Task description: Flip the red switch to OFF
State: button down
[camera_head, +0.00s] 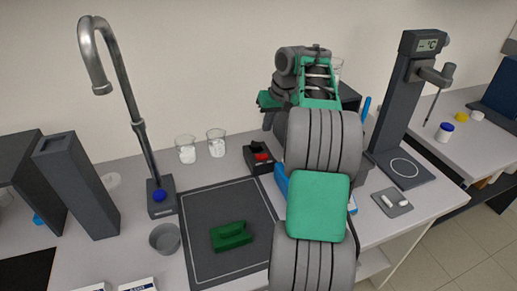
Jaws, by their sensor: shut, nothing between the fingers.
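The red switch (261,156) sits on top of a small black box (252,159) on the counter, just left of my arm. My gripper (268,122) is at the far end of my arm, above and behind the box, apart from the switch. It is shut and empty. My arm hides part of the gripper and the counter to the right of the box.
Two glass beakers (216,143) stand left of the box. A dark mat (215,265) with a green block (232,236) lies in front. A tall tap (139,125) stands at left, a dark stand (396,115) at right. A blue item (281,180) is partly behind my arm.

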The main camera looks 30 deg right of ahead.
send_over(259, 155)
notch_tip(259, 155, down, 10)
jog(key=shift+a+r, duration=0.1)
jog(key=shift+r, duration=0.1)
jog(key=shift+a+f, duration=0.2)
jog(key=shift+f, duration=0.35)
